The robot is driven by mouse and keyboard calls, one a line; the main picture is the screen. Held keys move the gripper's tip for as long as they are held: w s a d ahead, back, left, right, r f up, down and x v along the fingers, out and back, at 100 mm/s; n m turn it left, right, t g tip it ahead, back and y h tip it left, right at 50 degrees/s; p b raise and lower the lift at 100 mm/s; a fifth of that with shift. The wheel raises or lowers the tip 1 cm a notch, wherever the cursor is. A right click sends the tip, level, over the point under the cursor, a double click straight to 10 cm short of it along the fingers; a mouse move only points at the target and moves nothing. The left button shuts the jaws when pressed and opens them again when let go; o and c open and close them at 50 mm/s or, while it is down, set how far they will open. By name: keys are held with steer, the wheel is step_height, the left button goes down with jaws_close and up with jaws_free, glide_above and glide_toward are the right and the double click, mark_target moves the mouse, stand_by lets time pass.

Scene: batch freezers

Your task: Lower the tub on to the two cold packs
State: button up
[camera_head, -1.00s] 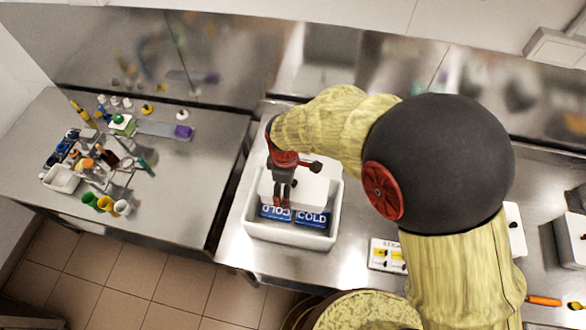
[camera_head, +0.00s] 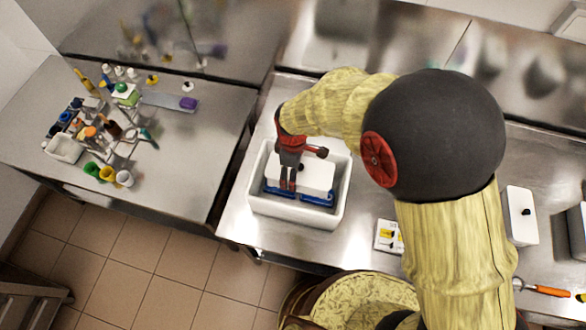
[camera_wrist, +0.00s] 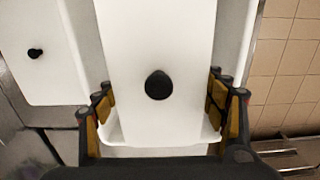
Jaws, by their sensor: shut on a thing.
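The white tub (camera_head: 315,175) has a flat lid with a dark knob, seen in the wrist view (camera_wrist: 160,40). My gripper (camera_head: 288,182) is shut on it, with yellow-padded fingers on both sides in the wrist view (camera_wrist: 160,105). The tub is inside an open white box (camera_head: 344,205), over two blue cold packs. One pack's edge (camera_head: 318,201) shows at the right front and the other's (camera_head: 272,191) at the left front. The tub hides most of both. I cannot tell whether it touches them.
Another white lidded tub (camera_head: 520,215) stands on the counter at the right. A small white card with yellow marks (camera_head: 388,236) lies nearer. An orange-handled tool (camera_head: 552,291) lies at the right. A left table (camera_head: 190,150) holds bottles and cups.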

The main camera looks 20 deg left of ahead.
steer(key=shift+f+b, duration=2.15)
steer(key=shift+f, duration=1.4)
steer(key=shift+f+b, duration=0.35)
steer(key=shift+f, duration=0.25)
steer(key=o, duration=1.8)
steer(key=shift+c, duration=0.2)
steer(key=o, duration=0.3)
steer(key=shift+r, duration=0.1)
steer(key=shift+r+p, duration=5.15)
steer(key=shift+r, duration=2.75)
